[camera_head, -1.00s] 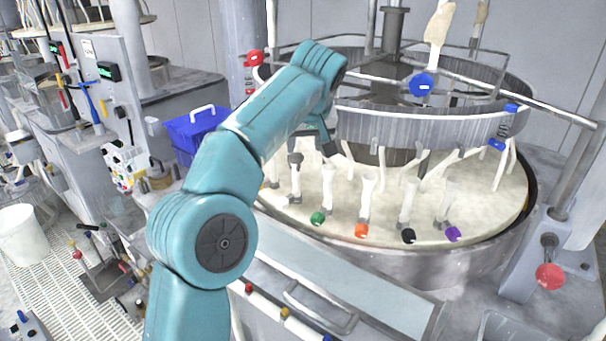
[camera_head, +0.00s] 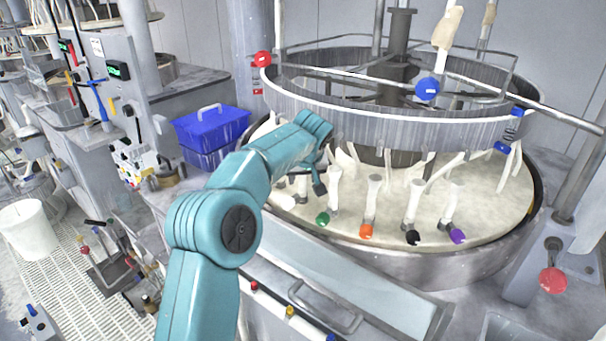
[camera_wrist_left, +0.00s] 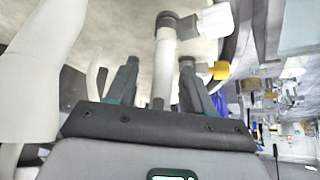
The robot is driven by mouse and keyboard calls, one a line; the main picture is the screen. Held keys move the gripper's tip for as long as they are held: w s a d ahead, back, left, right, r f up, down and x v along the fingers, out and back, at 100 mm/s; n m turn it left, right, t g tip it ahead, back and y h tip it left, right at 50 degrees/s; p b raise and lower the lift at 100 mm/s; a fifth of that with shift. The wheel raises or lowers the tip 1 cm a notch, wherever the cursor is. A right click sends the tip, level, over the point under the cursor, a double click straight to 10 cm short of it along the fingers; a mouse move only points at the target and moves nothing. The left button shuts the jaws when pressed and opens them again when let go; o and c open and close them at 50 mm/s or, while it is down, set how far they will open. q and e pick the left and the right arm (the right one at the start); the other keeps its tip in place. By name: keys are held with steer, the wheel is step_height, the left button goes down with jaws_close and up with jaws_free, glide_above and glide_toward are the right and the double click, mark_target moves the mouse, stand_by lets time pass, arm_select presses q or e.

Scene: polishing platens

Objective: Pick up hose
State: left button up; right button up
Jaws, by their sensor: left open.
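My left gripper (camera_head: 319,184) is low over the platen's front left, close to the green-ended hose. In the left wrist view my open fingers (camera_wrist_left: 158,82) stand on either side of a white hose (camera_wrist_left: 164,62) with a grey fitting. Apparent contact cannot be told. My right gripper is out of view.
A grey metal ring (camera_head: 370,130) stands above the platen, close to my wrist. A blue box (camera_head: 212,130) sits at the left of the platen. A red knob (camera_head: 552,280) is at right. In the wrist view a yellow fitting (camera_wrist_left: 220,70) sits right of the fingers.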

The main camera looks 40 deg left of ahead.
arm_select(q)
steer(key=shift+f, duration=0.1)
steer(key=shift+s+a, duration=0.1)
steer(key=shift+s, duration=0.1)
steer(key=shift+w+f, duration=0.1)
steer(key=shift+w, duration=0.15)
jaws_close()
steer(key=shift+s, duration=0.15)
